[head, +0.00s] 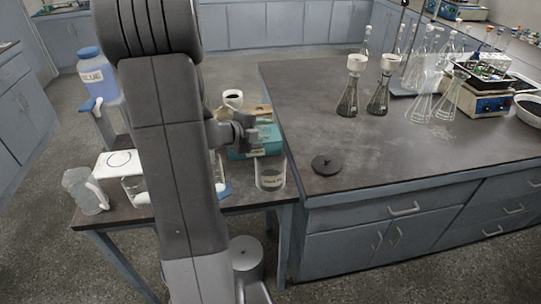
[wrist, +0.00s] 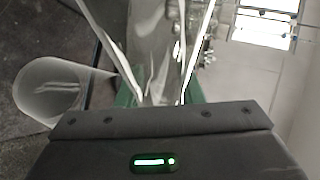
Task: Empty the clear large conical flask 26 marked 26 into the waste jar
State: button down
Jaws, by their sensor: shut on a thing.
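My gripper (head: 245,132) is shut over the small side table, close to the waste jar and partly hidden by my arm. In the wrist view a clear glass flask (wrist: 152,45) stands out from between the jaws, its sloping walls spreading away from them. Its number and any contents cannot be read there. I cannot make out the flask in the head view. The waste jar (head: 270,175), a clear cylinder with a pale label, stands at the table's right end, below and right of my gripper. A clear round vessel, probably this jar (wrist: 62,90), shows at the left of the wrist view.
A black lid (head: 326,165) lies on the large bench (head: 400,165). A teal box (head: 262,148) and a white cup (head: 233,98) are behind the jar. Two dark-filled flasks (head: 348,95) and clear conical flasks (head: 420,105) stand farther back. The bench's front left is mostly clear.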

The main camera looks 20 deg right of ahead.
jog(key=shift+s+d+r+m+t+b, duration=0.1)
jog(key=shift+r+m+t+b, duration=0.3)
jog(key=shift+b, duration=0.35)
jog(key=shift+s+r+m+t+b, duration=0.1)
jog(key=shift+m+t+b, duration=0.1)
jog(key=shift+m+b, duration=0.45)
dwell(2.1)
jog(key=shift+f+y+b, duration=0.3)
jog(key=shift+b, duration=0.65)
